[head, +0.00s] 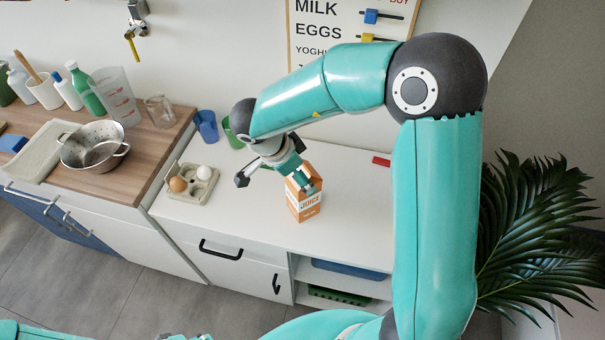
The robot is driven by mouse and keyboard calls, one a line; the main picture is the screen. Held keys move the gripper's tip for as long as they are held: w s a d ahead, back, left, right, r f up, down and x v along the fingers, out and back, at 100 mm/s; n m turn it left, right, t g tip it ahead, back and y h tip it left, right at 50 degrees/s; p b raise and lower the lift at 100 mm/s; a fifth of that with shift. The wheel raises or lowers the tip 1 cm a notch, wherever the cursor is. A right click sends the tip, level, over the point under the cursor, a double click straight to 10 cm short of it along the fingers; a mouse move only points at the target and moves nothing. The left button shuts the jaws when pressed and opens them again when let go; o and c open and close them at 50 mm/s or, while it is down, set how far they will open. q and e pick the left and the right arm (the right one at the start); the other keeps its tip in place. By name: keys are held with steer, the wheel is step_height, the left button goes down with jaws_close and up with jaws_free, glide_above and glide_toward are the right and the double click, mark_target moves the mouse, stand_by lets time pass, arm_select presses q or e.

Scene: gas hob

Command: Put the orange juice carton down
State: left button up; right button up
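The orange juice carton (305,208) stands upright on the white counter (350,237), near its front edge. My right gripper (277,184) is at the carton's upper left. Its fingers are spread wide: one dark fingertip is well left of the carton, and the other finger overlaps the carton's upper part in the picture. I cannot tell whether that finger touches it. A small piece of my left gripper (190,337) shows at the bottom edge; its fingers are cut off.
An egg tray (193,194) with a brown and a white egg is left of the carton. Blue (206,126) and green (233,132) cups stand behind it. A colander (94,146) sits on the wooden worktop. The counter right of the carton is mostly clear.

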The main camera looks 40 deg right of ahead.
steer(key=v, duration=1)
steer(key=shift+p, duration=0.3)
